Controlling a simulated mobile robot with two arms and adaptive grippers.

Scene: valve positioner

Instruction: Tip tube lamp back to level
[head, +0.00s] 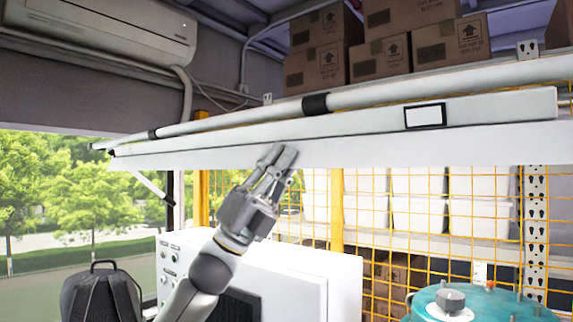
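The tube lamp is a long white tube (400,91) with black bands, running across the head view above a long white housing (350,123). It slopes in the picture, with its left end lower than its right. How much of this is real tilt and how much is perspective, I cannot tell. My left gripper (280,151) points up at the lower edge of the housing, left of the middle. My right gripper is not in view.
Cardboard boxes (383,59) stand behind and above the lamp. An air conditioner (110,25) hangs at upper left. Yellow mesh (385,215) fronts shelves with white bins. Below are a white cabinet (300,258), a backpack (101,295) and a teal round device (500,303).

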